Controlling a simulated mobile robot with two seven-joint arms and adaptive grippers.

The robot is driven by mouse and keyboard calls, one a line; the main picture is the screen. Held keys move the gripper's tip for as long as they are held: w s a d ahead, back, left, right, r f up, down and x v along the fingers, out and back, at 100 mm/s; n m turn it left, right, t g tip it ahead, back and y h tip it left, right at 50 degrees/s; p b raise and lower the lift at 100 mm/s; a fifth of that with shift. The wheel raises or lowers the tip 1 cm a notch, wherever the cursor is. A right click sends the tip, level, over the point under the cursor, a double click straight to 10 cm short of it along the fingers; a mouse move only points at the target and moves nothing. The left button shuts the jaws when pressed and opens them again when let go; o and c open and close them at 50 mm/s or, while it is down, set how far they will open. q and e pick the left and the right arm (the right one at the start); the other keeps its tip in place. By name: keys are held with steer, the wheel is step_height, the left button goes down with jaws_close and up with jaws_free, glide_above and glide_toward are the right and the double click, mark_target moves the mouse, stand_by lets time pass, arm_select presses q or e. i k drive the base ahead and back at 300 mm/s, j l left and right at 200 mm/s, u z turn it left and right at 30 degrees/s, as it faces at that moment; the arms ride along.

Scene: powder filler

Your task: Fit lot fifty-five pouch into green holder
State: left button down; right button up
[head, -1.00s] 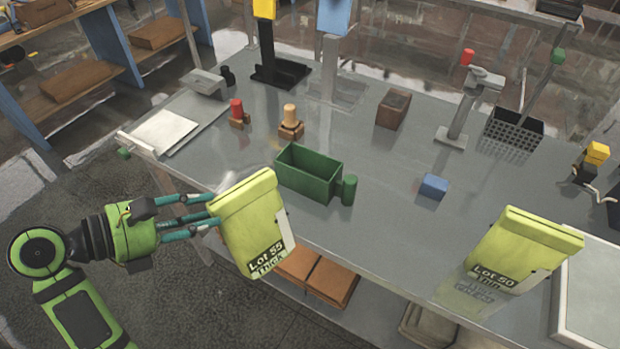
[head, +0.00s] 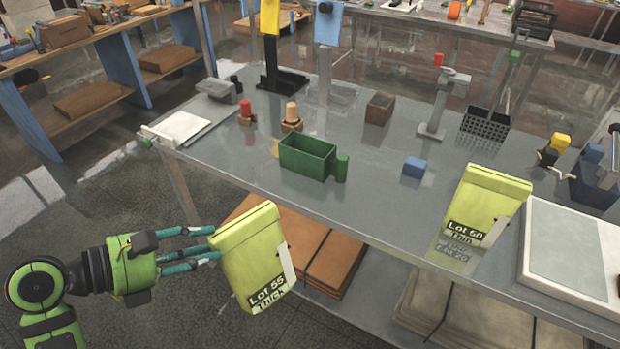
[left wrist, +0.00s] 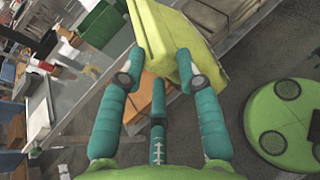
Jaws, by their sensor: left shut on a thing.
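The yellow-green pouch labelled Lot 55 Thick (head: 250,258) is held by my left gripper (head: 212,244), whose teal fingers are shut on its left side. The pouch hangs slightly tilted in front of the table's near edge. In the left wrist view the pouch (left wrist: 172,38) is between the fingertips of my left gripper (left wrist: 158,70). The green holder (head: 306,157), an open-topped box with a small green cylinder at its right, stands on the table beyond the pouch. It looks empty. My right gripper is not in view.
A blue block (head: 415,167) and a brown box (head: 379,108) lie right of the holder. Brown cartons (head: 325,262) sit on the lower shelf.

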mark_target(307, 165)
steer(key=k+z, duration=0.1)
steer(key=z, duration=1.2)
steer(key=j+z, duration=0.25)
steer(key=j, duration=0.15)
steer(key=k+j+z, duration=0.1)
steer(key=j+z, duration=0.2)
steer(key=j, duration=0.15)
steer(key=k+j+z, duration=0.1)
steer(key=j+z, duration=0.15)
steer(key=j, duration=0.15)
steer(key=k+j, duration=0.1)
steer(key=j, duration=0.35)
steer(key=k+j, duration=0.1)
steer(key=j, duration=0.35)
steer(key=k+j, duration=0.15)
steer(key=j, duration=0.25)
steer(key=k+j, duration=0.1)
steer(key=j, duration=0.35)
steer(key=i+j, duration=0.1)
steer(key=i, duration=0.25)
